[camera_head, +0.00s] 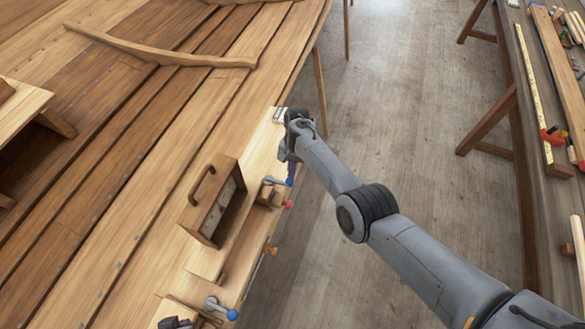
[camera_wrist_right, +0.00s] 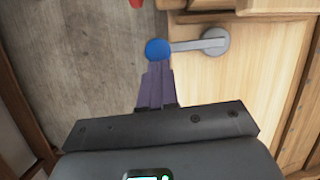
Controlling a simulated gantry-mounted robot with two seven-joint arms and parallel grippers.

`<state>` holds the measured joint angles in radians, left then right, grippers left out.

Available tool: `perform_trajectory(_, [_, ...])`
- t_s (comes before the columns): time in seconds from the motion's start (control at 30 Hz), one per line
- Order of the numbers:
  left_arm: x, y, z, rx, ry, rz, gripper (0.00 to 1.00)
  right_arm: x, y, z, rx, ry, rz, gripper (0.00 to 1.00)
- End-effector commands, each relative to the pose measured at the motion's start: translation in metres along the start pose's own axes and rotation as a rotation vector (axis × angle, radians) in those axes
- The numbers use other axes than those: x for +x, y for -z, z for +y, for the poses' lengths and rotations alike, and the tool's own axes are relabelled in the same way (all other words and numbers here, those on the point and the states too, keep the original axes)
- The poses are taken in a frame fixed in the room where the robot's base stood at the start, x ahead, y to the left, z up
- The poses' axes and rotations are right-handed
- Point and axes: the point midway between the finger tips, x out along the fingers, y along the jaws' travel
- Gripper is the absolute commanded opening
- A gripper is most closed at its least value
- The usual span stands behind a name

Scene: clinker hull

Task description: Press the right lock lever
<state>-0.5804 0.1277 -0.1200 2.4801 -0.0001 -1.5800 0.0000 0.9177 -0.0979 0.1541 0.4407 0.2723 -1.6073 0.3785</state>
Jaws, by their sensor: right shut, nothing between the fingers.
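The lock lever by my right arm has a grey round pivot, a bar and a blue ball knob. In the right wrist view the lever (camera_wrist_right: 190,46) lies nearly level, its blue knob (camera_wrist_right: 157,50) at the left end. It also shows in the head view (camera_head: 275,181). My right gripper (camera_wrist_right: 157,66) is shut and empty, its purple fingertips right at the knob's near side; whether they touch cannot be told. In the head view the right gripper (camera_head: 291,172) points down over the knob. My left gripper is not clearly in view.
A second blue-knobbed lever (camera_head: 221,309) sits at the bottom. A red knob (camera_head: 288,204) and an orange one (camera_head: 271,249) line the edge. A dark object (camera_head: 175,323) is cut off below.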

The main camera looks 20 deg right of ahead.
Motion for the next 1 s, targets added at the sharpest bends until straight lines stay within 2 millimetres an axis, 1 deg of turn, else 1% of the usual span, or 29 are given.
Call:
perform_trajectory(0.03, [0.000, 0.000, 0.000, 0.000, 0.000, 0.000, 0.00, 0.003, -0.001, 0.000, -0.001, -0.002, -0.002, 0.00])
perform_trajectory(0.17, [0.000, 0.000, 0.000, 0.000, 0.000, 0.000, 0.00, 0.003, -0.001, 0.000, -0.001, -0.002, -0.002, 0.00])
perform_trajectory(0.27, [0.000, 0.000, 0.000, -0.001, -0.001, 0.000, 0.00, -0.001, 0.000, 0.000, -0.002, -0.001, -0.001, 0.00])
perform_trajectory(0.33, [-0.001, 0.000, 0.001, -0.002, -0.002, 0.000, 0.00, -0.006, 0.000, 0.000, -0.002, -0.001, 0.001, 0.00])
perform_trajectory(0.47, [-0.003, 0.001, 0.001, -0.006, -0.004, 0.001, 0.00, -0.024, 0.000, 0.000, -0.002, 0.000, 0.003, 0.00])
perform_trajectory(0.8, [-0.001, 0.001, 0.003, -0.013, -0.010, 0.002, 0.00, -0.081, 0.001, 0.000, -0.001, 0.001, 0.004, 0.00])
perform_trajectory(1.0, [0.003, 0.000, 0.003, -0.011, -0.009, 0.002, 0.00, -0.102, 0.002, 0.000, 0.000, 0.001, 0.003, 0.00])
